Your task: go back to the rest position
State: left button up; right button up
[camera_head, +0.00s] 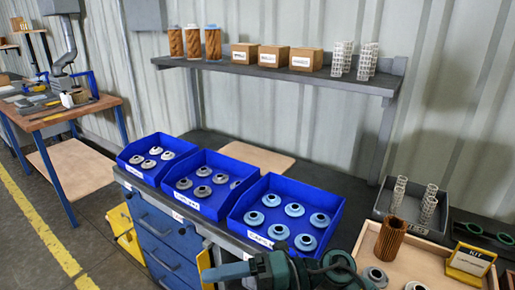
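A dark green and black jointed piece, which looks like part of my own arm, shows at the bottom edge in the head view. A blue-grey part juts left from it. No fingertips can be made out, so I see neither my left nor my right gripper clearly. Three blue bins stand in a row on the bench: a left bin (128,166) and a middle bin (215,213) with grey round parts, and a right bin (236,224) with blue-grey round parts. A brown pleated cartridge (391,240) stands upright in a wooden tray (437,258) at the right.
A shelf (290,74) above holds several cartridges (213,42), boxes (272,57) and wire-like cylinders (341,60).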

jog(key=w+d+f+m+t+h, duration=0.1)
jog(key=w+d+m+t+h, duration=0.1)
jog(key=d+m+t, duration=0.4)
jog(key=w+d+f+m+t+h+p, duration=0.1)
jog(key=m+t+h, duration=0.1)
jog(key=m+t, duration=0.7)
jog(key=w+d+f+m+t+h, duration=0.15)
jog(key=d+m+t, duration=0.3)
jog(key=m, duration=0.55)
jog(key=s+d+f+m+g+h, duration=0.3)
jog(key=s+d+f+m+h, duration=0.1)
jog(key=f, duration=0.5)
jog(key=s+d+f+m+g+h, duration=0.3)
jog(key=s+f+m, duration=0.3)
jog(key=f, duration=0.2)
jog(key=shift+s+d+f+h+p, duration=0.35)
jog(key=shift+s+d+h, duration=0.05)
jog(key=shift+d+h, duration=0.25)
